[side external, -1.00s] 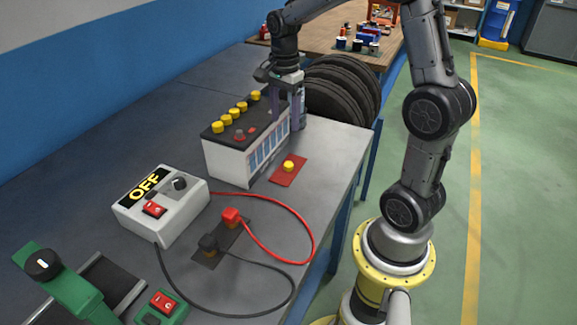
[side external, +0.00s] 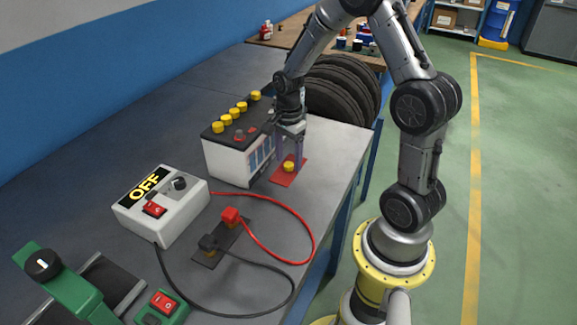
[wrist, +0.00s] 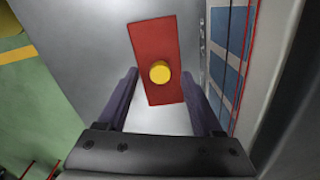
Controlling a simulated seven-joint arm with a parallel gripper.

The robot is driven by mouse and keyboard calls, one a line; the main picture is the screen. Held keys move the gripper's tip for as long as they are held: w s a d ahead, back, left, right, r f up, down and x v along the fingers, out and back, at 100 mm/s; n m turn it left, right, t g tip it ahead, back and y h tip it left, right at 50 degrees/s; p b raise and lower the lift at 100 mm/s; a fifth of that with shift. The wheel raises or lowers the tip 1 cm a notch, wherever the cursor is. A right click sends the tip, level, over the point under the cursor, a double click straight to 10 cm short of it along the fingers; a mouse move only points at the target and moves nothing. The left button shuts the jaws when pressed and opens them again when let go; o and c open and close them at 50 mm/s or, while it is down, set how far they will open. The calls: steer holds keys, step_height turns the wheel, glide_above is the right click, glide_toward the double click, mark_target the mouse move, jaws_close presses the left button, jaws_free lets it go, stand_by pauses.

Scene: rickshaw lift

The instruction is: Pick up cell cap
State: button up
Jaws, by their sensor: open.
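The yellow cell cap (side external: 289,166) sits on a red plate (side external: 281,181) on the bench beside the battery. It also shows in the wrist view as a yellow disc (wrist: 160,72) on the red plate (wrist: 150,38). My gripper (side external: 290,168) is open, its purple fingers pointing down around or just above the cap. In the wrist view my gripper (wrist: 160,84) has one finger on each side of the cap, with gaps between. The exact height above the plate is hard to tell. The white battery (side external: 226,163) has a row of several yellow caps (side external: 235,112) on its black top.
The battery wall (wrist: 228,70) stands close to my right finger in the wrist view. A grey OFF box (side external: 165,212) and red and black clamps (side external: 230,215) with cables lie nearer the camera. Tires (side external: 340,90) stand behind. The bench right of the plate is clear.

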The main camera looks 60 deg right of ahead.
steer(key=shift+f, duration=0.55)
jaws_close()
steer(key=shift+r, duration=0.1)
